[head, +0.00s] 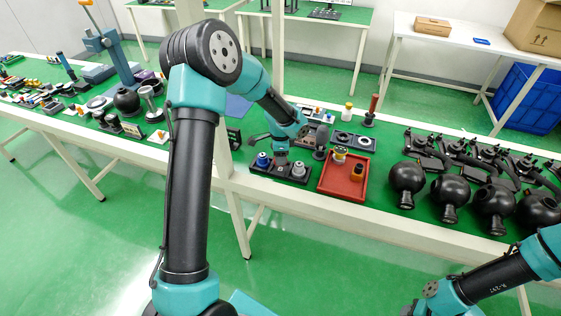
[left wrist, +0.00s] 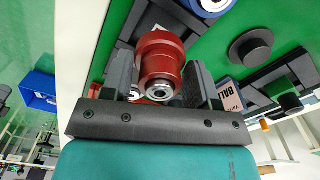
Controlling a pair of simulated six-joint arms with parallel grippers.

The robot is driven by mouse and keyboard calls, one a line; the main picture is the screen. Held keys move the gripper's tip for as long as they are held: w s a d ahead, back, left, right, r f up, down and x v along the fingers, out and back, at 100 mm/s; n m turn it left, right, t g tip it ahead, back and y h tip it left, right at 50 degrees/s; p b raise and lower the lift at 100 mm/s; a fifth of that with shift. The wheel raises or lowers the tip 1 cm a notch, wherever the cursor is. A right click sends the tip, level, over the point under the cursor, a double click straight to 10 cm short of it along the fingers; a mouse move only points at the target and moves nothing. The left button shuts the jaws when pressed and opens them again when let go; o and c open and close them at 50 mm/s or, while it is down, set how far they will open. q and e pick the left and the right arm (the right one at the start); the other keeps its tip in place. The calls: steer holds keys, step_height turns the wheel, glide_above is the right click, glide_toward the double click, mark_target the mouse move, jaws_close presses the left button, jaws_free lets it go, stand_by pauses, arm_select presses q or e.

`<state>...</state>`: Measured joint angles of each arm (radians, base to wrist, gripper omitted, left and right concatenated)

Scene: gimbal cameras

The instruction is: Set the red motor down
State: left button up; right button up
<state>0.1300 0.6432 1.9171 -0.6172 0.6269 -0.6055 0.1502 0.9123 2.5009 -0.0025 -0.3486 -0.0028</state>
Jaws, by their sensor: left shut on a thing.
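The red motor (left wrist: 162,58) is between the two fingers of my left gripper (left wrist: 158,85) in the left wrist view, its ringed end facing the camera. The fingers are shut on its sides. In the head view my left gripper (head: 281,153) is over the middle of a black holder (head: 296,179), between a blue motor (head: 262,160) and a grey motor (head: 298,170). The red motor is hard to make out there, and I cannot tell whether it touches the holder. The holder also shows beyond the motor in the left wrist view (left wrist: 126,30). My right gripper is out of view.
A red tray (head: 338,190) with a yellow-topped part (head: 340,154) and an orange part (head: 357,172) stands close to the right of the holder. Another black holder (head: 352,141) is behind it. Several black ball-shaped parts (head: 407,178) fill the table's right side.

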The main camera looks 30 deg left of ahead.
arm_select(q)
steer(key=shift+f, duration=1.75)
steer(key=shift+f, duration=0.1)
steer(key=o, duration=1)
step_height(320, 180, up, 12)
steer(key=shift+r, duration=0.1)
